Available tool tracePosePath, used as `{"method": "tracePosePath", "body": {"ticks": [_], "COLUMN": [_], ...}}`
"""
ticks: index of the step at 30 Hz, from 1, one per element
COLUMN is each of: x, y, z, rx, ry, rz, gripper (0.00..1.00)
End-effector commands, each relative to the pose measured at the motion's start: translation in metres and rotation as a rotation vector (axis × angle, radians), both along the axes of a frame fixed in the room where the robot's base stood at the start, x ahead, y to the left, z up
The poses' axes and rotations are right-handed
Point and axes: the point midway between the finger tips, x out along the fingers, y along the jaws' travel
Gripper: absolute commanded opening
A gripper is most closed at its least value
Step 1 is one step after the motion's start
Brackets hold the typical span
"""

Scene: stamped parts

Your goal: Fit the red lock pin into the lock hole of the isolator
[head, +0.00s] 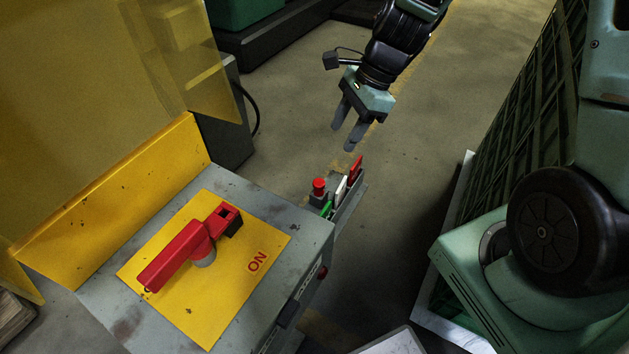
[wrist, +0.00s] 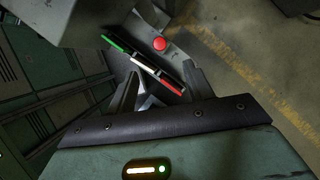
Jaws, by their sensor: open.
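The isolator is a grey box (head: 262,212) with a yellow plate (head: 213,318) marked ON and a red rotary handle (head: 172,262). I cannot clearly make out the lock hole; a dark recess shows near the handle's upper right end. A red flat piece (head: 356,167), seemingly the red lock pin, stands in a small rack beside the box. It also shows in the wrist view (wrist: 171,86), at the end of a row with white and green pieces. My gripper (head: 344,138) is open and empty, with its fingers pointing down just above the rack. In the wrist view my gripper (wrist: 160,68) faces the row.
A white piece (head: 341,188) and a green piece (head: 327,208) stand next to the red one. A red round button (head: 319,187) sits close beside them. A yellow guard (head: 110,190) rises behind the isolator. A green crate (head: 510,110) stands to the right; the floor between is clear.

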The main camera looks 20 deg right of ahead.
Motion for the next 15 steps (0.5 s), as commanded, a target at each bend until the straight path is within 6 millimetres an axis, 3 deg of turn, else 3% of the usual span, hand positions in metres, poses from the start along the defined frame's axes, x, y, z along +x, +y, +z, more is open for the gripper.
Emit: {"method": "tracePosePath", "body": {"ticks": [6, 15], "x": [0.0, 0.002], "y": [0.016, 0.034], "z": [-0.04, -0.083], "rx": [0.002, 0.001], "ry": [0.006, 0.003], "rz": [0.005, 0.003], "gripper": [0.52, 0.52]}}
